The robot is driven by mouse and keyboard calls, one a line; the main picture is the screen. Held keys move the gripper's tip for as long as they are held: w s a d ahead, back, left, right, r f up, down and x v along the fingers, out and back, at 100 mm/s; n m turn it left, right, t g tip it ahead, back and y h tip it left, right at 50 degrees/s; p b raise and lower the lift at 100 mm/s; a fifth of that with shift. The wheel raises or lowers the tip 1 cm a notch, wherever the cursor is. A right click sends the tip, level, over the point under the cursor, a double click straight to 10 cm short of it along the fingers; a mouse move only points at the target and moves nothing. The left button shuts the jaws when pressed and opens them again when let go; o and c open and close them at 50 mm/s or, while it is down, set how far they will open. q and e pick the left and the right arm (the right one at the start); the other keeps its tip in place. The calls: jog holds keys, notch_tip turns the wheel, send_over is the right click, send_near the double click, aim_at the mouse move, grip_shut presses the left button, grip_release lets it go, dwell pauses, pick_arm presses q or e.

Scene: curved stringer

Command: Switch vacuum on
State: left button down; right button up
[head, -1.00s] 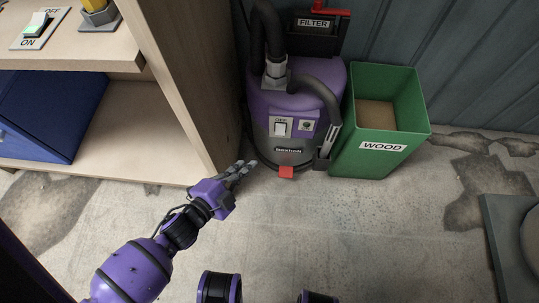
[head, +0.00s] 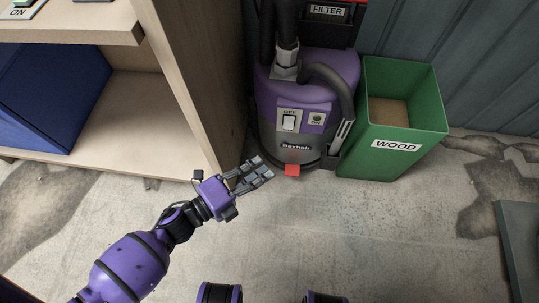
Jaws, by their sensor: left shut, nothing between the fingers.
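The vacuum (head: 290,148) is a purple and grey canister standing on the floor at upper middle, beside the shelf's side panel. My right gripper is not in view.
A green "WOOD" bin (head: 396,155) stands close on the vacuum's right. A wooden shelf (head: 180,80) with a blue box (head: 50,95) is on the left. A black hose (head: 335,85) curves over the vacuum. The floor in front is clear.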

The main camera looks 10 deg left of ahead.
aim_at(289, 123)
pick_arm(q)
jog(key=w+a+b+x, duration=0.2)
jog(key=b+x, duration=0.1)
jog(key=x, duration=0.8)
jog(key=shift+w+d+f, duration=0.15)
jog(key=shift+w+d, duration=0.1)
jog(key=shift+d, duration=0.05)
